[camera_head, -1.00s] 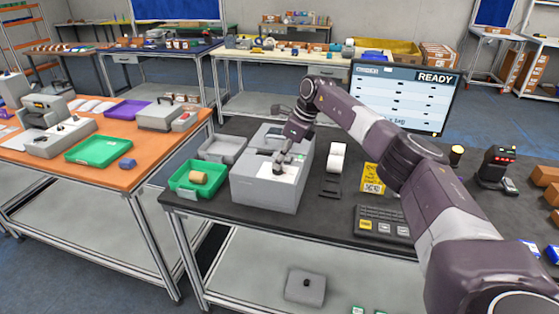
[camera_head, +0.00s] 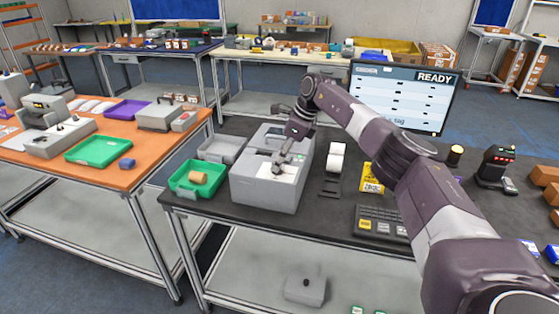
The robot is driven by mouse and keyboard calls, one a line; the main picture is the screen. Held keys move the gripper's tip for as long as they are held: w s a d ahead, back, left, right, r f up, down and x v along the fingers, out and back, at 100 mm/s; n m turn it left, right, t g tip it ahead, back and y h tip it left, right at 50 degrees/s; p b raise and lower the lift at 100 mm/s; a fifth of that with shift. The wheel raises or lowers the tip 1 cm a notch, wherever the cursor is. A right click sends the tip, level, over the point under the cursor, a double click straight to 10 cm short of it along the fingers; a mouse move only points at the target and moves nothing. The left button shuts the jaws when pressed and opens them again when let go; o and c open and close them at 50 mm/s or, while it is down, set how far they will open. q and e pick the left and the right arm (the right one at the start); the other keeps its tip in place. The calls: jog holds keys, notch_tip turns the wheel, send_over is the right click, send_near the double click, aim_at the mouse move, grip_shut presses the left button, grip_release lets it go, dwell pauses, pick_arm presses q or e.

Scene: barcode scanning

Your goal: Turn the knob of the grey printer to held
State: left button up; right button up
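The grey printer (camera_head: 262,192) stands on the dark table in the middle of the view. A white label patch with a small dark knob (camera_head: 276,169) is on its top. My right gripper (camera_head: 281,164) points down at this patch, with its fingertips at the knob. The fingers hide part of the knob, and I cannot tell whether they touch it or how far apart they are. The knob's setting is too small to read. My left gripper is not in view.
A green tray (camera_head: 184,187) with a tan roll and a grey tray (camera_head: 212,147) stand left of the printer. A monitor (camera_head: 404,96) reading READY stands behind.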

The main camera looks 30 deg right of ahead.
jog(key=v, duration=1.2)
dwell(0.3)
